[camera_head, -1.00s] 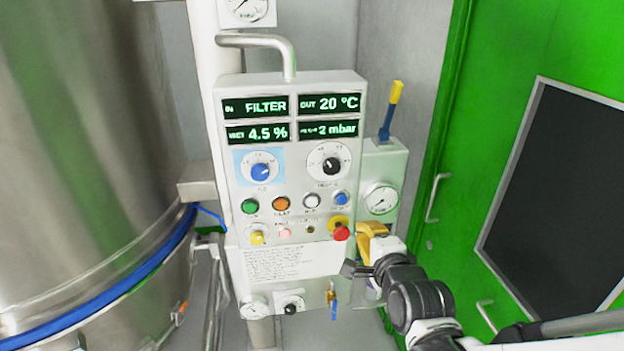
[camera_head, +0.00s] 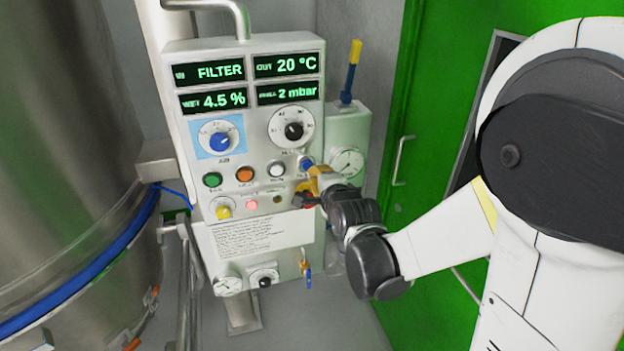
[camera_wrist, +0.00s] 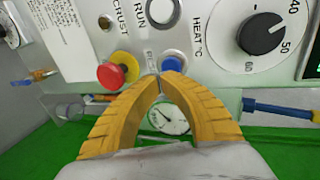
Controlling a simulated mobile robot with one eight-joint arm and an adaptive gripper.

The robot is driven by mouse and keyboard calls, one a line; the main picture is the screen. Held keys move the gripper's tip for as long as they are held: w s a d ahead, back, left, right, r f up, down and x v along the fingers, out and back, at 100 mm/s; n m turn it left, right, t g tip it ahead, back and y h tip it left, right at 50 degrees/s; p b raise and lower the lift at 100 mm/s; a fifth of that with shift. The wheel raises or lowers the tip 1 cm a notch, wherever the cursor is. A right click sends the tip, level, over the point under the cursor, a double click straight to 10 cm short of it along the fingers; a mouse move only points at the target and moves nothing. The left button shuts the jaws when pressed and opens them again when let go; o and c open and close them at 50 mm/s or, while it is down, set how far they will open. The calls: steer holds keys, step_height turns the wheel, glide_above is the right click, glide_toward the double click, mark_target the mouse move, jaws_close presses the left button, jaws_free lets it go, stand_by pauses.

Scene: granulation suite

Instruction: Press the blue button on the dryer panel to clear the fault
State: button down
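The dryer panel (camera_head: 185,130) is a pale box with lit displays, dials and buttons. The blue button (camera_head: 307,163) is at the right end of the row of round buttons, partly hidden by my gripper. In the wrist view the blue button (camera_wrist: 173,64) shows just beyond the fingertips, slightly right of them. My gripper (camera_head: 312,178) has yellow fingers. In the wrist view its tips (camera_wrist: 158,77) meet, with nothing seen between them. The tips are very close to the button; I cannot tell whether they touch it.
A red mushroom button (camera_wrist: 110,76) on a yellow base sits left of the fingers. Green (camera_head: 212,180), orange (camera_head: 244,174) and white (camera_head: 276,169) buttons share the row. A steel vessel (camera_head: 60,130) stands left, a green door (camera_head: 425,120) right. A gauge box (camera_head: 360,125) adjoins the panel.

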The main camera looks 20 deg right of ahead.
mark_target(307, 165)
steer(key=shift+w, duration=1.1)
steer(key=shift+w+r+b, duration=0.15)
steer(key=shift+w+b, duration=0.2)
steer(key=shift+w, duration=0.5)
